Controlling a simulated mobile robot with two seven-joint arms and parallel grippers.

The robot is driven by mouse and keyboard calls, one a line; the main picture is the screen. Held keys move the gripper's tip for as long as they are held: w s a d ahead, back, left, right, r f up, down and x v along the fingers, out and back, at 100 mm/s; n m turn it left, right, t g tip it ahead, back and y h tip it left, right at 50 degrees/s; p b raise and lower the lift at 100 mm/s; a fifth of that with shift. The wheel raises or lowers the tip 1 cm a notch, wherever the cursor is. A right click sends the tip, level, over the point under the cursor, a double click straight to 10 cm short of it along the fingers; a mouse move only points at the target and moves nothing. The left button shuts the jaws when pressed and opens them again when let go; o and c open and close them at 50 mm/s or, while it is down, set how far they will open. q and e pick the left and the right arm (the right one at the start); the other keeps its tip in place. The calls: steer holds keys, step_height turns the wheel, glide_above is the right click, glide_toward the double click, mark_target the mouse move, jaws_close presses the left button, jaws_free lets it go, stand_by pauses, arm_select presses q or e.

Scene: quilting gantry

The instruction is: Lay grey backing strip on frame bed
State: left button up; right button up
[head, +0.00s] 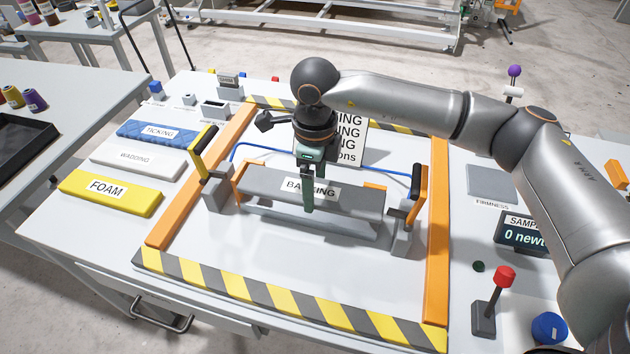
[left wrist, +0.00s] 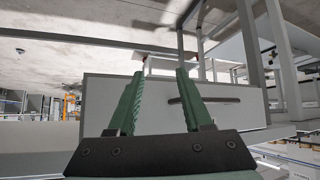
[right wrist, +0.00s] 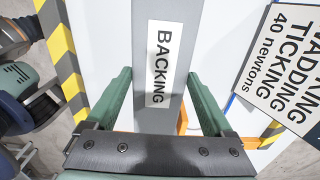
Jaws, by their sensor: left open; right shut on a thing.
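The grey backing strip (head: 350,199), labelled BACKING, lies level across the middle of the frame bed (head: 270,238), inside the striped and orange border. My right gripper (head: 308,200) comes down from above and is shut across the strip's middle. In the right wrist view the strip (right wrist: 157,118) sits between the right fingers (right wrist: 160,100). I cannot tell whether its underside touches the bed or is a little above it. My left gripper (left wrist: 158,90) is open and empty, facing a pale drawer front, and does not show in the head view.
Upright clamps with a yellow handle (head: 204,150) and an orange handle (head: 418,185) stand at the strip's two ends. Foam (head: 112,192), wadding (head: 138,159) and ticking (head: 158,132) strips lie at left. A red-knobbed lever (head: 503,277) stands at right. A sign (head: 350,140) stands behind.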

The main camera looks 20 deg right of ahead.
mark_target(315, 213)
steer(key=shift+f+b, duration=2.15)
steer(key=shift+f, duration=0.55)
steer(key=shift+w+a+b, duration=0.25)
steer(key=shift+w+b, duration=0.15)
steer(key=shift+w, duration=0.45)
steer(key=o, duration=1.1)
step_height(315, 213, up, 11)
steer(key=shift+r+b, duration=0.15)
steer(key=shift+b, duration=0.15)
steer(key=shift+r, duration=0.5)
